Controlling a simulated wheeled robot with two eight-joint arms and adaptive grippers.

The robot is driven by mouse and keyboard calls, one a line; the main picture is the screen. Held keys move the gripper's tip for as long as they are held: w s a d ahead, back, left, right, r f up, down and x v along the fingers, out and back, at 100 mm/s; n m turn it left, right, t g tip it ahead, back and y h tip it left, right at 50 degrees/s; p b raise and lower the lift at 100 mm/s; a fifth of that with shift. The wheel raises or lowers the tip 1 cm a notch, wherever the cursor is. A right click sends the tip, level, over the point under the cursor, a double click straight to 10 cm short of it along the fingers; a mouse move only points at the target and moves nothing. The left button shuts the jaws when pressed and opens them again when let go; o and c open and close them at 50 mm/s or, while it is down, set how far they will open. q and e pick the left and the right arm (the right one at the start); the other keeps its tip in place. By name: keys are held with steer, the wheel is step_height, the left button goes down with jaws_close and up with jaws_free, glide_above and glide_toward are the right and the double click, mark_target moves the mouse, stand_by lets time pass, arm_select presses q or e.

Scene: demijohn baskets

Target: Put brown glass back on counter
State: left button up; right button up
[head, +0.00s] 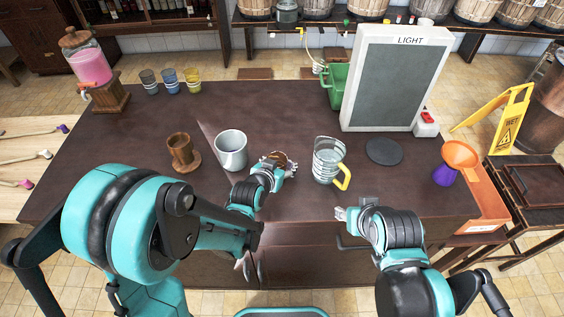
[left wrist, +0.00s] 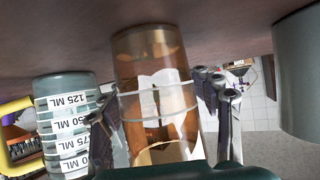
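The brown glass (head: 278,157) is at my left gripper (head: 271,169), over the middle of the dark counter (head: 330,110) in the head view. In the left wrist view the brown glass (left wrist: 148,70) is see-through amber with pale bands and appears bottom up in the picture, its base at or close to the counter. Whether the base touches the counter is not clear. My right gripper (head: 345,214) is empty near the counter's front edge; its finger opening is too small to judge.
A grey-white metal cup (head: 231,152) stands left of the glass, with a wooden mug (head: 181,150) beyond it. A measuring jug (head: 326,162) with yellow handle stands to the right. A dark round pad (head: 384,151) and a LIGHT panel (head: 393,85) are farther right. The counter's back middle is clear.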

arm_select(q)
steer(key=shift+r, duration=0.15)
steer(key=shift+s+a+r+p, duration=0.1)
steer(key=shift+s+r+p, duration=0.05)
steer(key=shift+r+p, duration=0.15)
steer(key=p+v, duration=0.3)
steer(key=v, duration=0.8)
steer(key=shift+s+p, duration=0.3)
steer(key=s+a+r+n+g+y, duration=0.2)
steer(key=s+a, duration=0.4)
steer(key=a, duration=0.1)
steer(key=s+a+r+n+g+y, duration=0.2)
steer(key=s+a+r, duration=0.1)
steer(key=s+a, duration=0.3)
steer(key=shift+a+y, duration=0.4)
steer(key=shift+a, duration=0.6)
